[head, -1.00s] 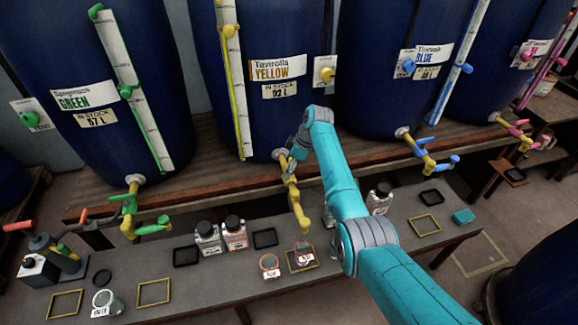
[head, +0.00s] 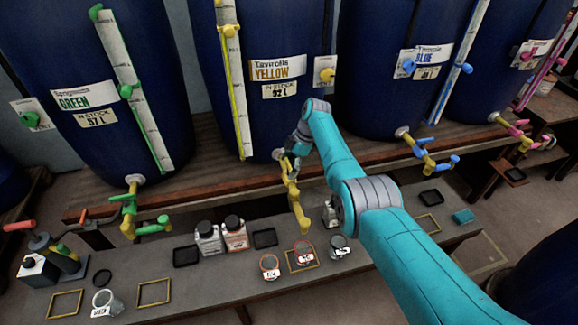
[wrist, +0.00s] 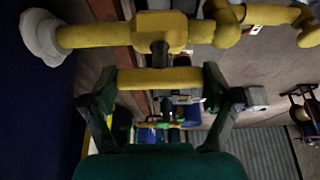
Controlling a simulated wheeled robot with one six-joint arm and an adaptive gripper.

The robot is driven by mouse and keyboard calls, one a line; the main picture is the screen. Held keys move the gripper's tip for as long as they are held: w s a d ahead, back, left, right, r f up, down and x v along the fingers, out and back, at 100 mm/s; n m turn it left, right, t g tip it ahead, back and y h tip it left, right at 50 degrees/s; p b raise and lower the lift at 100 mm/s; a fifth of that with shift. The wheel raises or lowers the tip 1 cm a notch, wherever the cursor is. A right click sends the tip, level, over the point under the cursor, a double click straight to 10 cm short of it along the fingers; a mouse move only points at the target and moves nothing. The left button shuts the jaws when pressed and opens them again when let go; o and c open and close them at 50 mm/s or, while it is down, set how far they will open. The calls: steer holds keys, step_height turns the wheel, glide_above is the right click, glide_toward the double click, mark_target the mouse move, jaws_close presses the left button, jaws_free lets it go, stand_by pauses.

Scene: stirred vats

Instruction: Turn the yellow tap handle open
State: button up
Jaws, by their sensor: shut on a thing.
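The yellow tap (head: 293,190) sticks out from the base of the blue vat labelled YELLOW (head: 278,69), its spout pointing down toward the bench. My gripper (head: 294,151) is at the top of this tap, close to the vat. In the wrist view my gripper (wrist: 160,84) is shut on the yellow tap handle (wrist: 160,79), one finger at each end of the bar. The bar lies roughly parallel to the tap's pipe (wrist: 160,32), joined by a dark stem. In the head view the handle is mostly hidden by my gripper.
A glass beaker (head: 303,255) stands in a yellow frame under the spout, with beakers on both sides (head: 269,267) (head: 339,247). Bottles (head: 235,234) stand left on the bench. The green tap (head: 131,206) and blue tap (head: 424,152) flank the yellow one.

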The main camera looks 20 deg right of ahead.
steer(key=shift+f, duration=0.1)
steer(key=o, duration=0.9)
steer(key=v, duration=1.2)
steer(key=shift+d, duration=0.1)
